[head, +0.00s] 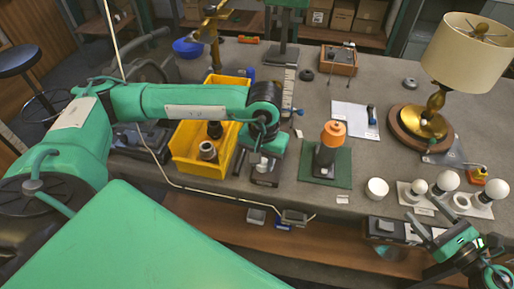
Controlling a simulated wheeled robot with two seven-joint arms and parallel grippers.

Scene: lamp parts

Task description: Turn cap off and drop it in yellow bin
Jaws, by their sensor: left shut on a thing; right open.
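An orange cap (333,133) sits on top of a dark upright holder (324,161) on a green mat (341,178) at mid-table. The yellow bin (183,160) stands to the left, with dark cylindrical parts (208,151) in it. My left gripper (264,176) points down between the bin and the green mat, apart from the orange cap. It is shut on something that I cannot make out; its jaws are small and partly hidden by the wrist. My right gripper (404,232) is open and empty at the table's front right edge.
A white sheet (355,119) and a wooden box (338,61) lie farther back. A blue bowl (187,47) is at the back left.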

